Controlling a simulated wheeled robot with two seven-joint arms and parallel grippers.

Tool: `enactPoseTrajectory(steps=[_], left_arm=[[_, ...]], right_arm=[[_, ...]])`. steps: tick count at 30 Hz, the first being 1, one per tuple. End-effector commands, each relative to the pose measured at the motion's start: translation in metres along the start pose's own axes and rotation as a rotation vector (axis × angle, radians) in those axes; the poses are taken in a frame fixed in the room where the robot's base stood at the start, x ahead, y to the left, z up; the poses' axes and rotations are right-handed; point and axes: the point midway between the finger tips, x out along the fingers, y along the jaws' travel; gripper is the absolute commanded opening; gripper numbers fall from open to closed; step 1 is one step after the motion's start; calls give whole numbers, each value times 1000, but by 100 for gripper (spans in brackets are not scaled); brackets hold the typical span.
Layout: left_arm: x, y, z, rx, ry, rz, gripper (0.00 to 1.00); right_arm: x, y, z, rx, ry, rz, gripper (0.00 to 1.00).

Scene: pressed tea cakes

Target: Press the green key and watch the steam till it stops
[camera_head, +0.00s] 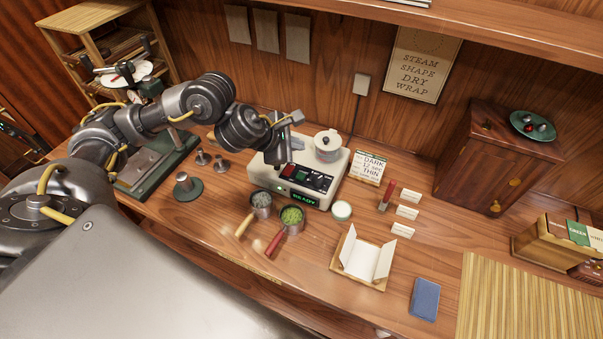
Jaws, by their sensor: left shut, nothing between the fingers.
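The white steamer (330,155) stands at the back middle of the bench, with a round lidded pot (328,142) on top. Its dark front panel (318,181) carries several small keys. A green key (303,175) seems to be among them, but it is small and partly hard to make out. The display (304,199) below reads READY in green. No steam shows above the pot. My left gripper (276,162) is shut and empty, pointing down at the left of the panel. It hides part of the steamer's left side; whether it touches is unclear. My right gripper is out of view.
Two scoops, one with grey bits (261,199) and one with green leaves (291,216), lie before the steamer. A white jar (341,210) is at its right front. An open paper wrapper (362,258), a blue pad (424,299) and a bamboo mat (530,300) lie to the right.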

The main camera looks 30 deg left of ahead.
Motion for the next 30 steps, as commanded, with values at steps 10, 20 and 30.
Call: enactPoseTrajectory(steps=[10,20,30], left_arm=[[9,-7,-6,-4,-1,0,0],[38,-28,-27,-5,-1,-1,0],[62,-45,-44,-4,-2,1,0]], right_arm=[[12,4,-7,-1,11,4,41],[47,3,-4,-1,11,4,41],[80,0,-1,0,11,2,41]])
